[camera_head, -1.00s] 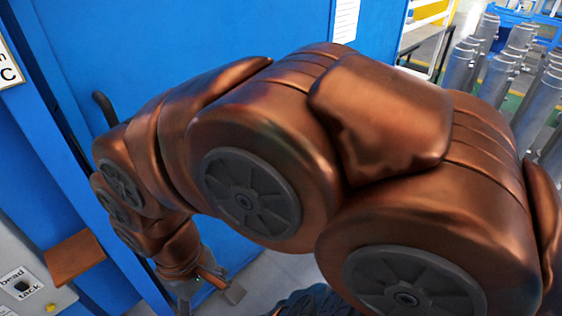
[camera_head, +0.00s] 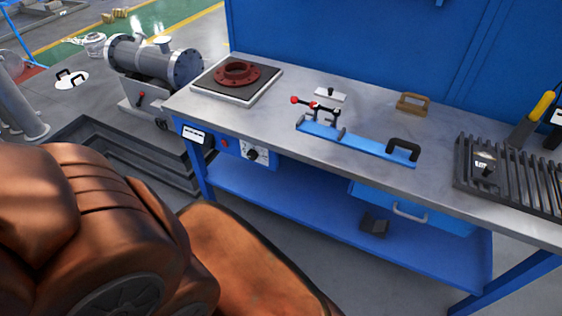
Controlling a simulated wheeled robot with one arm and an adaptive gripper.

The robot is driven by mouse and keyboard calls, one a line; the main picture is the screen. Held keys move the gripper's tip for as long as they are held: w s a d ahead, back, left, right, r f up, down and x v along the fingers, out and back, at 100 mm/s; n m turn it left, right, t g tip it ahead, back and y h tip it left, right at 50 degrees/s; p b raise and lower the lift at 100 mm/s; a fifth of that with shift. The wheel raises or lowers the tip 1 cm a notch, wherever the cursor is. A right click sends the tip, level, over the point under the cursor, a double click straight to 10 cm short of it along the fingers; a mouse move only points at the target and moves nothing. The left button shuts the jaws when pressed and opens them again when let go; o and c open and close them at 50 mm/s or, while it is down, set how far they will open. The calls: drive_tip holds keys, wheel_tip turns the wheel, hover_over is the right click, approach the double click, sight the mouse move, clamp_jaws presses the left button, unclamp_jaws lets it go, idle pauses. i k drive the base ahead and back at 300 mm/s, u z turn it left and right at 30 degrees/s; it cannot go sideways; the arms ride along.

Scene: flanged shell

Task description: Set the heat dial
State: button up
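A dark round dial (camera_head: 252,155) sits on a pale control panel (camera_head: 262,148) on the front of the blue-framed workbench. To its left are a red button (camera_head: 224,143) and a small display (camera_head: 194,135). The dial's markings are too small to read. Above the panel, on the bench's left end, a dark square plate with a pale rim (camera_head: 211,91) carries a red flanged ring (camera_head: 238,75). My copper arm fills the lower left, below and left of the dial. My gripper is outside the view.
The steel benchtop (camera_head: 365,105) holds a blue clamp fixture (camera_head: 355,142), a brown block (camera_head: 411,104) and a slatted dark rack (camera_head: 510,178). A dark bracket (camera_head: 374,226) lies on the blue lower shelf. A grey flanged shell (camera_head: 150,65) stands left of the bench.

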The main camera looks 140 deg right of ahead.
sight(252, 155)
drive_tip(key=z, duration=1.25)
drive_tip(key=k, duration=1.3)
drive_tip(key=z, duration=0.2)
